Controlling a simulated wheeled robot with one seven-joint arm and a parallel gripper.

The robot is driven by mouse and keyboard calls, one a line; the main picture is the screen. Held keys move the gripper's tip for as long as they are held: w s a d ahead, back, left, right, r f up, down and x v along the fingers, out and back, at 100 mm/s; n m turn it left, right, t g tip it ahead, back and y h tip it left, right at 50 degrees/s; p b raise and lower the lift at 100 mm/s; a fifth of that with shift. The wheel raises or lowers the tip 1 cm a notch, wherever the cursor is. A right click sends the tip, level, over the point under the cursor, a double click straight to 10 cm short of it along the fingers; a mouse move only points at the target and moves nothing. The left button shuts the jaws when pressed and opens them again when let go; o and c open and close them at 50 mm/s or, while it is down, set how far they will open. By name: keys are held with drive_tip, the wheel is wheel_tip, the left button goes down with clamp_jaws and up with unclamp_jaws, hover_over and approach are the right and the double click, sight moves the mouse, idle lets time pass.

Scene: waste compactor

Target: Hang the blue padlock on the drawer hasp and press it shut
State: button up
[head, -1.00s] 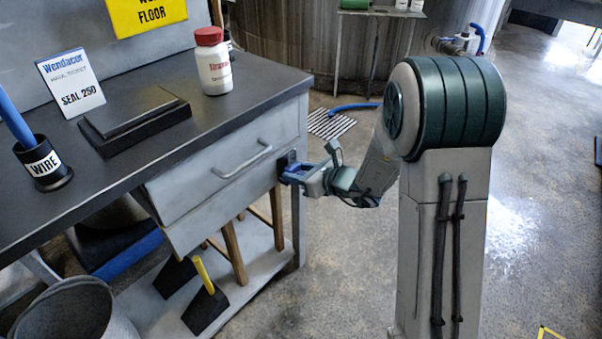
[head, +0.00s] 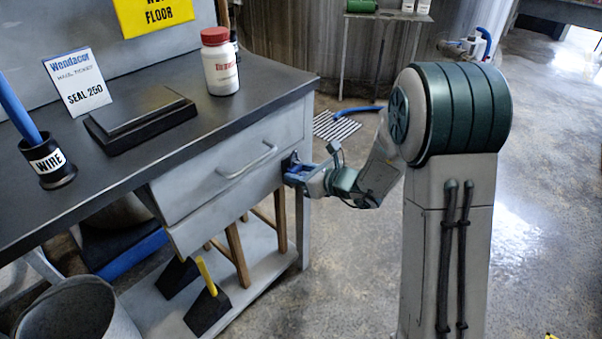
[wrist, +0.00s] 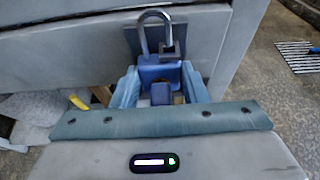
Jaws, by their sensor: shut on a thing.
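The blue padlock (wrist: 160,72) is held upright between the two fingers of my gripper (wrist: 160,92) in the wrist view, its grey shackle up. The shackle loop overlaps the dark hasp (wrist: 131,38) on the drawer front; I cannot tell whether it passes through the staple or whether its free end is seated in the body. In the head view, my gripper (head: 298,175) is at the right end of the drawer (head: 215,175), just below the dark hasp plate (head: 289,158). The padlock is hard to separate from the blue fingers there.
A bucket (head: 75,315) stands at lower left.

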idle(0.3)
drive_tip(key=o, duration=1)
drive_tip(key=shift+f, duration=0.1)
drive_tip(key=shift+o, duration=0.2)
drive_tip(key=shift+c, duration=0.4)
drive_tip(key=p+v, duration=0.1)
drive_tip(key=v, duration=0.6)
